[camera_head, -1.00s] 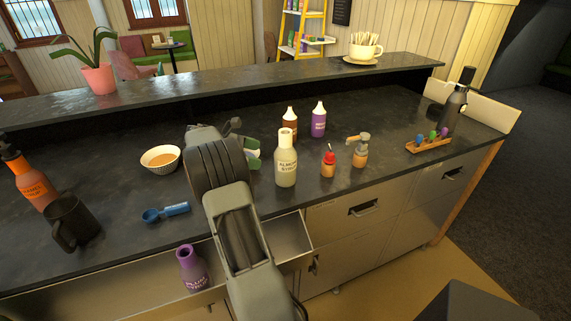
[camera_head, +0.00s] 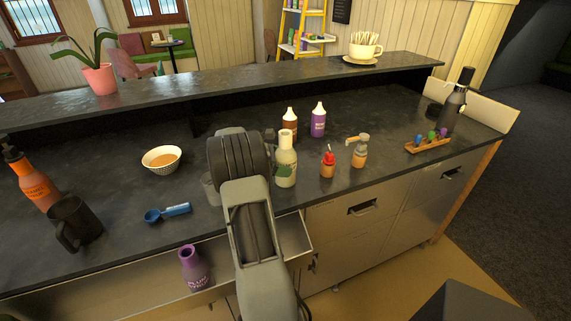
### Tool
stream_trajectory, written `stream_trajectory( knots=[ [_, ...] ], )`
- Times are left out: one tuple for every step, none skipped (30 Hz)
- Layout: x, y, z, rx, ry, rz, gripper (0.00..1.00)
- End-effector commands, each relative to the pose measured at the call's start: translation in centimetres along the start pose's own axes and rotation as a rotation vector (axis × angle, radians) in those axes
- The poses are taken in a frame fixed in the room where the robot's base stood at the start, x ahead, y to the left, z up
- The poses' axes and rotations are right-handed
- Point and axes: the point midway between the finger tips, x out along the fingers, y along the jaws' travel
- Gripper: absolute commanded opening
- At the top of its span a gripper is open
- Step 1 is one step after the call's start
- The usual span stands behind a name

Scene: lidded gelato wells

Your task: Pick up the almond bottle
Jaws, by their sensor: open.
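The almond bottle (camera_head: 286,150), cream-coloured with a pale cap, stands upright on the dark counter near its front edge. My gripper (camera_head: 281,171) is mostly hidden behind my own wrist. The gripper is open. Whether it touches the bottle, or has a finger on each side, I cannot tell.
Brown (camera_head: 290,119) and purple (camera_head: 318,120) bottles stand just behind. A red-topped jar (camera_head: 328,165) and a pump bottle (camera_head: 358,151) stand to the right. A bowl (camera_head: 161,159) and blue scoop (camera_head: 167,212) lie left. An open drawer (camera_head: 292,236) holds a plum bottle (camera_head: 194,268).

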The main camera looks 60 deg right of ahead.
Motion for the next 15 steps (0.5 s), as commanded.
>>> stream_trajectory(
  knots=[
    [0.07,0.0,-0.01,0.0,0.0,0.0,1.0],
    [0.07,0.01,-0.01,0.0,0.0,0.0,1.0],
    [0.06,0.01,-0.02,0.0,0.0,0.0,1.0],
    [0.05,0.01,-0.02,0.0,0.0,0.0,1.0],
    [0.05,0.01,-0.02,0.0,0.0,0.001,1.0],
    [0.04,0.01,-0.02,0.0,0.0,0.001,1.0],
    [0.04,0.01,-0.02,0.0,0.0,0.0,0.97],
    [0.03,0.01,-0.02,0.0,0.0,0.0,0.94],
    [0.03,0.01,-0.02,0.0,0.0,0.0,0.9],
    [0.02,0.01,-0.02,0.0,0.0,0.0,0.88],
    [0.02,0.01,-0.01,0.0,0.0,0.0,0.85],
    [0.02,0.01,-0.01,0.0,0.0,0.0,0.81],
    [0.01,0.01,-0.01,0.0,0.0,0.001,0.78],
    [0.01,0.01,-0.01,0.0,0.0,0.001,0.75],
    [0.01,0.01,-0.01,0.0,0.0,0.0,0.71]
  ],
)
